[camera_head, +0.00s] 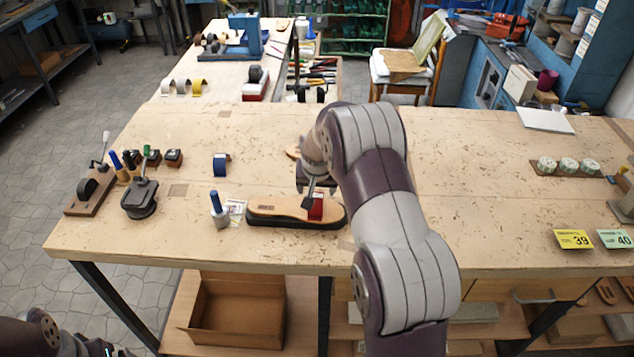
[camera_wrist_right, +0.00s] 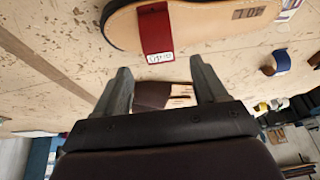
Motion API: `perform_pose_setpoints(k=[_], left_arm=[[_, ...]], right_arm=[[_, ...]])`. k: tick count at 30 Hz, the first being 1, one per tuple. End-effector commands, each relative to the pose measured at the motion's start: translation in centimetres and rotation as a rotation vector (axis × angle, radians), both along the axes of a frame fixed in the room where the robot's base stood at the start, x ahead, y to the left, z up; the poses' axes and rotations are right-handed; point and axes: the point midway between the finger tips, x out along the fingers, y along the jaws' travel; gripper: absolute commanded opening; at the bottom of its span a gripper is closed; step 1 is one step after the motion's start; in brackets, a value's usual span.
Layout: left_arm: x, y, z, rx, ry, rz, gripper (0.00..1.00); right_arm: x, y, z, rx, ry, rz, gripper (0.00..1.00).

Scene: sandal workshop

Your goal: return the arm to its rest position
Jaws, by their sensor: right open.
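My right gripper (camera_head: 312,190) is over the wooden workbench, close to a sandal sole. In the right wrist view its two fingers (camera_wrist_right: 160,80) are spread apart with nothing held between them. The tan sandal sole with a dark edge (camera_head: 275,209) lies flat on the bench and shows at the top of the wrist view (camera_wrist_right: 205,24). A red piece with a white label (camera_head: 316,210) rests on the sole; it is just beyond the fingertips in the wrist view (camera_wrist_right: 154,28). My right arm hides part of the bench. My left gripper is not in view.
A blue-handled tool (camera_head: 217,210) stands left of the sole, with a blue tape roll (camera_head: 221,165) behind it. A dark clamp-like tool (camera_head: 140,198) stands further left. Yellow and green number cards (camera_head: 574,239) lie at right. The bench (camera_head: 470,190) right of my arm is mostly clear.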

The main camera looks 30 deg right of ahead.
Motion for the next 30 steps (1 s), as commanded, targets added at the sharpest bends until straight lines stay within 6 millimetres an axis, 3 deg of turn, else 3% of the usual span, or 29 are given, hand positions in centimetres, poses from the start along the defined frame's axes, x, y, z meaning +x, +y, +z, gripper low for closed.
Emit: perform_pose_setpoints(k=[3,9,19,23,27,30], left_arm=[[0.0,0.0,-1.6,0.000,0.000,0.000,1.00],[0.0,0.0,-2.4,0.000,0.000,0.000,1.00],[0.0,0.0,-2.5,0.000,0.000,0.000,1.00],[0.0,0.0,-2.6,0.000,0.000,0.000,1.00],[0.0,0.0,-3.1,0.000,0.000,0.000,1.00],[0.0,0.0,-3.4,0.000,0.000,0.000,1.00]], right_arm=[[-1.1,0.6,2.7,-0.001,-0.005,0.001,0.72],[-2.6,1.2,6.5,0.000,-0.002,0.000,0.72],[-3.0,1.5,7.5,-0.014,0.004,0.047,0.72],[-8.1,4.1,4.1,0.003,0.113,0.176,0.72],[-16.3,9.6,2.0,0.029,0.220,0.365,0.72],[-21.9,12.7,1.1,0.043,0.273,0.470,0.72]])
